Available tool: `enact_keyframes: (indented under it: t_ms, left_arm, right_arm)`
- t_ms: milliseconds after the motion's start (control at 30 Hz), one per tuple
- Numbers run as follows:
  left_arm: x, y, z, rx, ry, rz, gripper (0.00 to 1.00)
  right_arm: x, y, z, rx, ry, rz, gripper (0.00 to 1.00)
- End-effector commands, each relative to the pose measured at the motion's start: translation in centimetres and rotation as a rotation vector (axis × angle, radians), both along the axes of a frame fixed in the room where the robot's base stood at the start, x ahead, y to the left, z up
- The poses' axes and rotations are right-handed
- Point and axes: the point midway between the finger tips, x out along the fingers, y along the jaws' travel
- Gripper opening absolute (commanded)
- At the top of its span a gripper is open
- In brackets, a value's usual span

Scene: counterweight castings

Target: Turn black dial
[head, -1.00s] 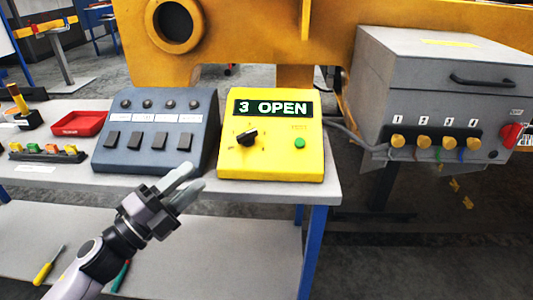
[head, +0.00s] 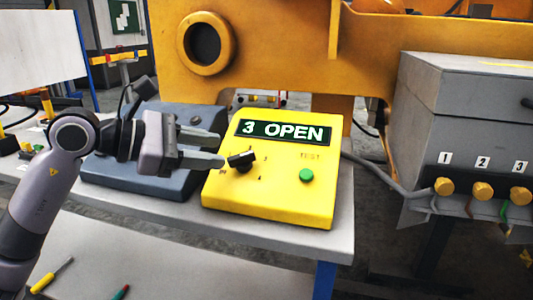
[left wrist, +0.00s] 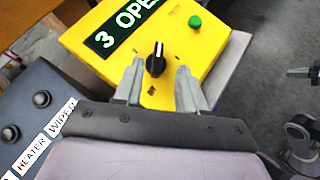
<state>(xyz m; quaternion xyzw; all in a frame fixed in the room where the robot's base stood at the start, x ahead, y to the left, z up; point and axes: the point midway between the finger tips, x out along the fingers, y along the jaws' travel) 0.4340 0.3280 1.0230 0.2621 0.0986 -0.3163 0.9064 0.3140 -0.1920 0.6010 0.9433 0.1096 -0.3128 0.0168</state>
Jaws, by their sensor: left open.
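The black dial (head: 241,160) sits on the sloped face of a yellow box (head: 265,205). The dial has a white pointer mark. The box's dark display (head: 284,132) reads "3 OPEN". My left gripper (head: 222,159) comes in from the left, its fingertips just left of the dial. In the left wrist view the dial (left wrist: 156,59) stands just beyond and between the two open fingertips (left wrist: 158,68); I cannot tell whether they touch it. The fingers hold nothing visible.
A green TEST button (head: 306,175) is right of the dial. A blue-grey switch box (head: 175,183) stands left, partly behind my left arm. A grey box (head: 465,105) with yellow knobs is at right, joined by a cable. The bench front is clear.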

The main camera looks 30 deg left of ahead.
Motion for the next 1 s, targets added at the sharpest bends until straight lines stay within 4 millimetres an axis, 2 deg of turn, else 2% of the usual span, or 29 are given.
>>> enact_keyframes:
  t_ms: [267,700,1000]
  left_arm:
    - [0.7,-0.3,-0.2,0.011,-0.003,0.005,0.40]
    - [4.6,-2.9,-1.9,0.006,-0.004,0.003,0.40]
    - [5.6,-3.5,-2.5,0.010,-0.005,0.004,0.40]
  right_arm:
    - [-0.1,0.2,0.2,0.005,0.004,-0.003,0.00]
    - [-0.7,0.3,1.0,0.009,0.017,-0.004,0.00]
    - [-0.4,0.3,1.3,0.009,0.011,-0.004,0.00]
